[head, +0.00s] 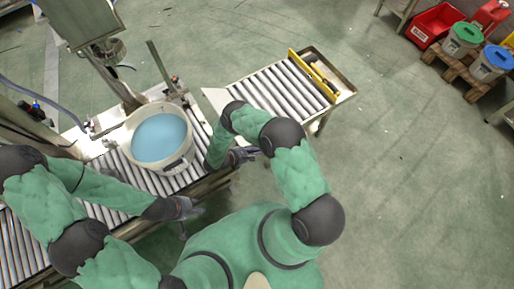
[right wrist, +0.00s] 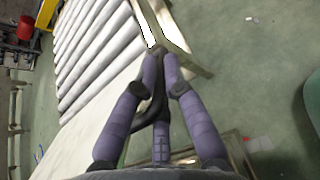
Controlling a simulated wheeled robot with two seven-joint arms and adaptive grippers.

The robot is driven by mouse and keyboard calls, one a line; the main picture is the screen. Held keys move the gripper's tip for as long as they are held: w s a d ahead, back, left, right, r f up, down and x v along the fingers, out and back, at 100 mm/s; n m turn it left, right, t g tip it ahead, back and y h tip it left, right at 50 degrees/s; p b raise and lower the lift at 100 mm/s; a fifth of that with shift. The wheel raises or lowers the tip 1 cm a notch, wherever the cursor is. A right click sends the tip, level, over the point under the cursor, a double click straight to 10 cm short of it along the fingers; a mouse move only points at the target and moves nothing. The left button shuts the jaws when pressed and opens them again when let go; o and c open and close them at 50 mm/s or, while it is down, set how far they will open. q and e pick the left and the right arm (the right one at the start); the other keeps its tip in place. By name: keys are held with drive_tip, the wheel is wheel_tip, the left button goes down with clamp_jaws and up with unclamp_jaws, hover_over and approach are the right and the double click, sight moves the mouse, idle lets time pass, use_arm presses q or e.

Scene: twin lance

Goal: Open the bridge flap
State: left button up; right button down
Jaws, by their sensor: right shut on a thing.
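The bridge flap appears to be the pale flat plate (head: 215,98) between the main roller conveyor and the roller section to its right. It also shows in the right wrist view (right wrist: 85,132) as a pale surface below the rollers. My right gripper (head: 248,156) is beside it at the near side. In the right wrist view its purple-grey fingers (right wrist: 160,54) come together at the plate's edge. The exact grip point is hidden by the fingers. My left gripper (head: 190,209) is low at the near edge of the main conveyor, apart from the flap; its finger opening is unclear.
A white bucket of blue liquid (head: 160,137) stands on the main conveyor (head: 108,213). The right roller section (head: 285,90) ends at a yellow bar (head: 314,76). A red bin (head: 435,24) and lidded buckets on pallets stand far right. The floor at right is clear.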

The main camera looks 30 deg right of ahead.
drive_tip(key=shift+s+a+f+h, duration=0.15)
drive_tip(key=shift+a+f+h, duration=0.15)
drive_tip(key=shift+f+h, duration=0.45)
drive_tip(key=shift+s+a+f+h, duration=0.15)
drive_tip(key=shift+a+f+h, duration=0.15)
drive_tip(key=shift+f+h, duration=0.4)
drive_tip(key=shift+r+h, duration=0.1)
drive_tip(key=shift+h, duration=0.15)
drive_tip(key=c, duration=1.4)
unclamp_jaws()
drive_tip(key=shift+o, duration=0.2)
drive_tip(key=shift+w+r, duration=0.1)
drive_tip(key=shift+w, duration=0.1)
drive_tip(key=shift+a, duration=0.1)
drive_tip(key=v, duration=1.2)
drive_tip(key=shift+s, duration=0.3)
